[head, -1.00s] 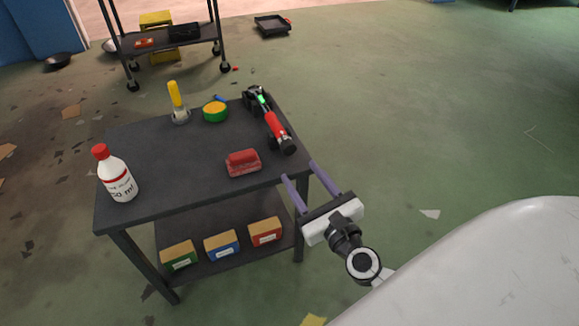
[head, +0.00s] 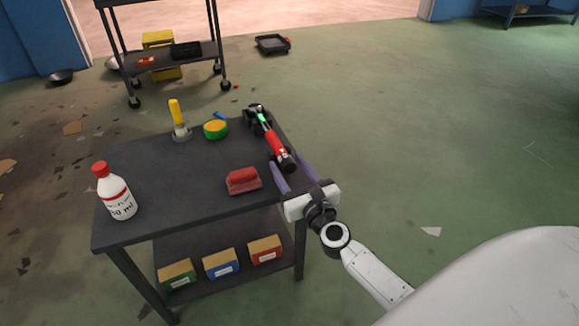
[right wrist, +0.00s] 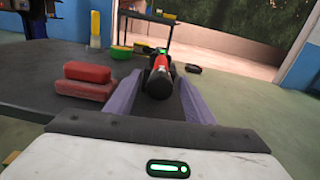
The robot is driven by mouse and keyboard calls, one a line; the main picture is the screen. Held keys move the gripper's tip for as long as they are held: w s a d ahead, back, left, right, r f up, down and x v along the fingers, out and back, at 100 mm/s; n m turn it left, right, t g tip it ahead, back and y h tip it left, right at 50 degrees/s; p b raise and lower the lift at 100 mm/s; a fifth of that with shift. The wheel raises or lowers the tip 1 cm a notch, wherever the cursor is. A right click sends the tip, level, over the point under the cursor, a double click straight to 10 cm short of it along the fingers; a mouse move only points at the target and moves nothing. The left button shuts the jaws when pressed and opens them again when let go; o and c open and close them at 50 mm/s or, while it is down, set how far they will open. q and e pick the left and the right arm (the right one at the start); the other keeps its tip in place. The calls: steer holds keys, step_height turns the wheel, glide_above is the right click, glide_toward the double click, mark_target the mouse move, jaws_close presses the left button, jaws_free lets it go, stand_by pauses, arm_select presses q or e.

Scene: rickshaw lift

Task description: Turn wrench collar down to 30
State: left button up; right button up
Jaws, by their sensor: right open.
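The wrench (head: 274,141) lies along the right edge of the dark cart top (head: 165,205). It has a red body with a green mark, a dark head at the far end and a black end toward me. My right gripper (head: 290,170) is open, its two purple fingers reaching toward the wrench's near end. In the right wrist view the wrench's black end (right wrist: 159,80) shows between and just beyond the open fingers (right wrist: 158,98). I cannot tell whether they touch it. Any scale numbers are too small to read. My left gripper is not in view.
A red block-like brush (head: 243,181) lies left of my right gripper. A white bottle with red cap (head: 115,193), a yellow-handled tool (head: 177,115) and a green-yellow tape roll (head: 215,129) stand on the cart. Several boxes (head: 221,264) sit below. Floor to the right is clear.

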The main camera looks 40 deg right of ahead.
steer(key=c, duration=1.1)
